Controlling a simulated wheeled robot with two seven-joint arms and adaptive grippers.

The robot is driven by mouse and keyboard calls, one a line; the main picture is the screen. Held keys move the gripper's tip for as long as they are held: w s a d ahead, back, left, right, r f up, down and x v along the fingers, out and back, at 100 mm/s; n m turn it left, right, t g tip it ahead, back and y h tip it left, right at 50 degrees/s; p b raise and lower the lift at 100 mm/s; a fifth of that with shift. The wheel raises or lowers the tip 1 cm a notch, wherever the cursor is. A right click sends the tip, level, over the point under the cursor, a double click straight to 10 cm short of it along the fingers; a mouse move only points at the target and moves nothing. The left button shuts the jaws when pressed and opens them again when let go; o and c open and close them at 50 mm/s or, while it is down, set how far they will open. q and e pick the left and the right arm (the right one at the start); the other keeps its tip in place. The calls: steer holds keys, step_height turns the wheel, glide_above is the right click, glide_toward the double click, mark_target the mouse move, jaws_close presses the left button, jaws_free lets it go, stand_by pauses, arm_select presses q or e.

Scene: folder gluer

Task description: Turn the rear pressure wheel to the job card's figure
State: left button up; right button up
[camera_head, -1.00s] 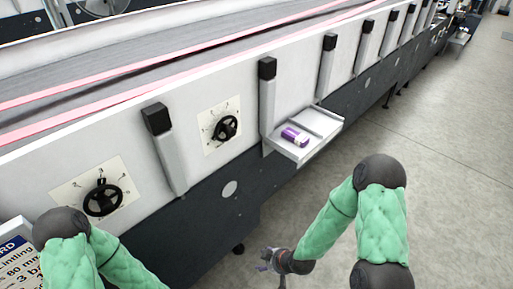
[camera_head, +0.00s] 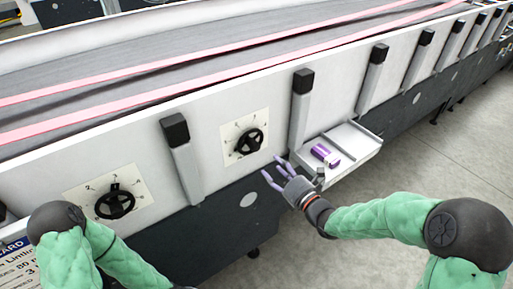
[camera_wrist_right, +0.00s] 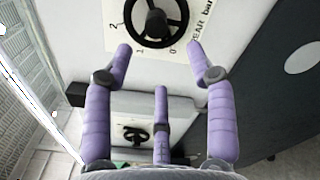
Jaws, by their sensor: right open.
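The rear pressure wheel (camera_head: 249,141) is a black handwheel on a white dial plate on the machine's side panel. In the right wrist view the same wheel (camera_wrist_right: 155,18) is at the top, its plate reading "EAR bar" with figures 0, 1 and 2. My right gripper (camera_head: 272,172) is open and empty, just below and right of the wheel, apart from it; its lilac fingers (camera_wrist_right: 160,65) spread below the wheel in the wrist view. The job card (camera_head: 18,262) is at the lower left, mostly cut off and partly behind my left arm. My left gripper is out of view.
A second black handwheel (camera_head: 115,203) sits on another dial plate to the left. A grey post (camera_head: 184,165) stands between the wheels, another (camera_head: 301,112) right of the rear one. A tray (camera_head: 352,165) with a purple item (camera_head: 325,155) sticks out beside my right gripper.

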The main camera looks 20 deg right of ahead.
mark_target(257, 149)
steer(key=x, duration=1)
steer(key=shift+w+a+r, duration=0.15)
steer(key=shift+w+r, duration=0.05)
steer(key=shift+w, duration=0.15)
steer(key=shift+c, duration=0.2)
jaws_close()
